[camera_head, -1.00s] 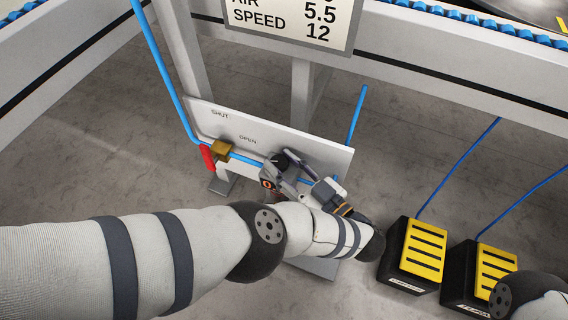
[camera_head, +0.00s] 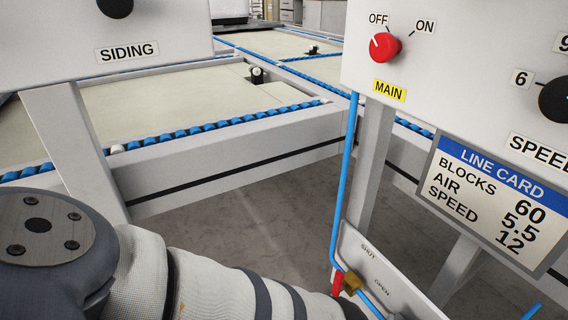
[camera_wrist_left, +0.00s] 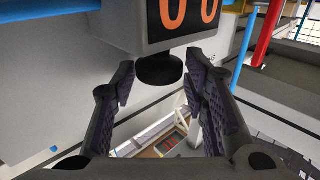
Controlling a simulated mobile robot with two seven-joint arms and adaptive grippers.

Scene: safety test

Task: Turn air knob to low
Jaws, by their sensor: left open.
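My left gripper (camera_wrist_left: 158,84) is open, with one finger on each side of the knob. I cannot tell whether the fingers touch it. In the head view my left arm crosses the lower left and its gripper is out of frame. No knob labelled air shows there. The line card (camera_head: 498,200) reads blocks 60, air 5.5, speed 12. My right gripper is not in view.
The red main knob (camera_head: 384,46) points toward OFF. A black speed knob (camera_head: 556,100) is at the right edge.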

